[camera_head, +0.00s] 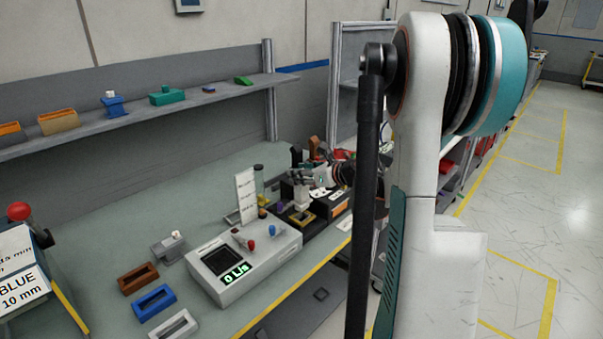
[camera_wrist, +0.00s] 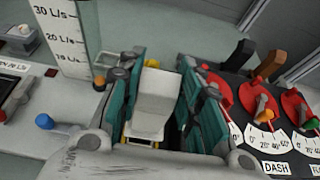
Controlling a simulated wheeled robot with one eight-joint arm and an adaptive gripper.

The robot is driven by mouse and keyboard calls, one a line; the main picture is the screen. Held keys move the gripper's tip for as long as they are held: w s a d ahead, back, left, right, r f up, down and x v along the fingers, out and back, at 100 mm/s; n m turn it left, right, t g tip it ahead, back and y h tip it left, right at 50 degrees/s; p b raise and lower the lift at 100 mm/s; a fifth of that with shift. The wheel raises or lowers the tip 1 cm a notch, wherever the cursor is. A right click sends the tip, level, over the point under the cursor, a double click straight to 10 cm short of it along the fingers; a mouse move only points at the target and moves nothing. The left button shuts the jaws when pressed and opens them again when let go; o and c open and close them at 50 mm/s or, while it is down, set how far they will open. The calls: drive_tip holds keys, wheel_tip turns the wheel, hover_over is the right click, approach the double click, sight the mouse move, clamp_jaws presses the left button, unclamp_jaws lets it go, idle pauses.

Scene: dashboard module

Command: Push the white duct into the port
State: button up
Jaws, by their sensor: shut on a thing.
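The white duct (camera_wrist: 156,98) stands between the two teal fingers of my gripper (camera_wrist: 160,72) in the wrist view. The fingers are shut on its sides. Its lower end is close to a yellow-edged port (camera_wrist: 127,142), of which only small parts show; I cannot tell how far the duct is in. In the head view my gripper (camera_head: 308,180) is at the far part of the bench, with the white duct (camera_head: 302,198) below it. The yellow frame of the port (camera_head: 303,217) shows just under the duct.
A grey flow meter box (camera_head: 243,262) reading 0 L/s stands left of the module. A white scale card (camera_wrist: 62,38) is upright near my gripper. Red dials with levers (camera_wrist: 293,104) are on the dark panel at right. Coloured frames (camera_head: 154,304) lie on the bench.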

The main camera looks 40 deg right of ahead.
sight(305, 189)
drive_tip(key=shift+f+b, duration=0.65)
drive_tip(key=shift+f, duration=0.45)
drive_tip(key=shift+f+b, duration=1.65)
drive_tip(key=shift+f, duration=0.1)
idle(1.1)
drive_tip(key=o, duration=1.3)
drive_tip(key=v, duration=1.2)
drive_tip(key=shift+a+r, duration=0.1)
drive_tip(key=shift+w, duration=0.1)
